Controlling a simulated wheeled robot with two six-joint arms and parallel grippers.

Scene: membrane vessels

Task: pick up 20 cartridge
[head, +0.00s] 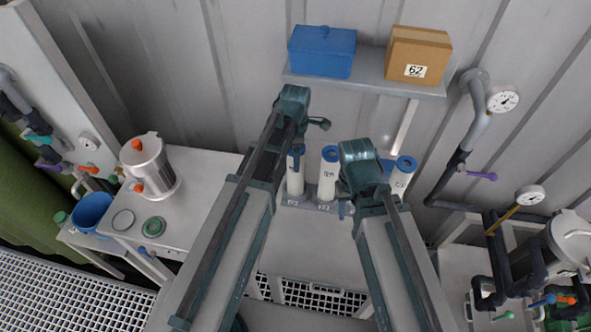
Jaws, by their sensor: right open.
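Three white cartridges with blue ring tops stand upright in a row by the back wall. The left cartridge (296,178) is partly covered by my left arm. The middle cartridge (327,176) has a dark printed label too small to read surely. The right cartridge (400,177) is partly behind my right arm. I cannot tell which is number 20. My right gripper (346,209) is mostly hidden by its arm, low beside the middle cartridge; it is open and no cartridge shows in it. My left gripper (319,124) shows only as a small dark part above the cartridges.
A grey wall shelf (365,84) above holds a blue box (322,52) and a carton (418,56) marked 62. A steel vessel (148,166) and blue bowl (92,211) stand at left. Pipes (480,125) and gauges crowd the right. The left bench has bare room.

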